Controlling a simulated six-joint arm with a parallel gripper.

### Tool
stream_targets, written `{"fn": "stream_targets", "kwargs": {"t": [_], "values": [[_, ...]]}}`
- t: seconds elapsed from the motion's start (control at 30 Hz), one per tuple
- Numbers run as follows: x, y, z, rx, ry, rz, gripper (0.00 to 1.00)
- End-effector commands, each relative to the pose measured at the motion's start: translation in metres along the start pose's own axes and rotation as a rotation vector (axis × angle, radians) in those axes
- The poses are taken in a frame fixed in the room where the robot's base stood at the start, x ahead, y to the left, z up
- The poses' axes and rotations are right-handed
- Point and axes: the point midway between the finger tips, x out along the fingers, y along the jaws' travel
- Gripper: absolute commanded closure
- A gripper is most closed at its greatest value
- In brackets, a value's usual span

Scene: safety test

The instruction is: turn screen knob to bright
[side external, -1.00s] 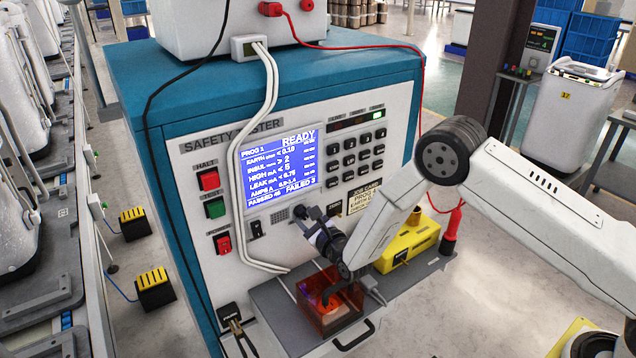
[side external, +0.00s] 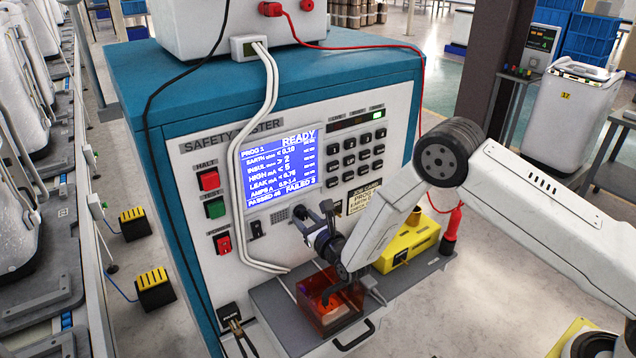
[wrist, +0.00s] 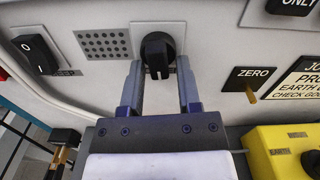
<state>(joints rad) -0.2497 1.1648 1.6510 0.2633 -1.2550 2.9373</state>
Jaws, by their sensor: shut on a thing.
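The screen knob (wrist: 157,50) is a round black knob on a light square plate, in the wrist view's upper middle. My gripper (wrist: 159,66) is shut on it, one finger on each side. In the side view my gripper (side external: 312,214) reaches the panel below the screen and mostly hides the knob. The screen (side external: 278,165) is lit blue with white text, reading READY at the top. The knob's marks cannot be read.
A 0/1 rocker switch (wrist: 36,53) and a speaker grille (wrist: 103,45) lie left of the knob. A ZERO switch (wrist: 251,78) is at right. Below my gripper is a shelf with an orange see-through box (side external: 328,306); a yellow box (side external: 408,243) stands to its right.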

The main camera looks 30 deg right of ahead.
Motion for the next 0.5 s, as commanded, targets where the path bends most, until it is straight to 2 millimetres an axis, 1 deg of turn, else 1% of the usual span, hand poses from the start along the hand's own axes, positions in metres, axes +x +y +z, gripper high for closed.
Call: {"fn": "stream_targets", "kwargs": {"t": [0.03,0.07,0.1,0.5], "values": [[0.0008,-0.0003,0.0009,0.0,-0.002,-0.001,1.0],[0.0008,-0.0003,0.0009,0.0,-0.002,-0.001,0.54],[0.0008,-0.0003,0.0009,0.0,-0.002,-0.001,0.42],[-0.001,-0.0001,0.0003,-0.001,-0.001,0.0,0.41]]}}
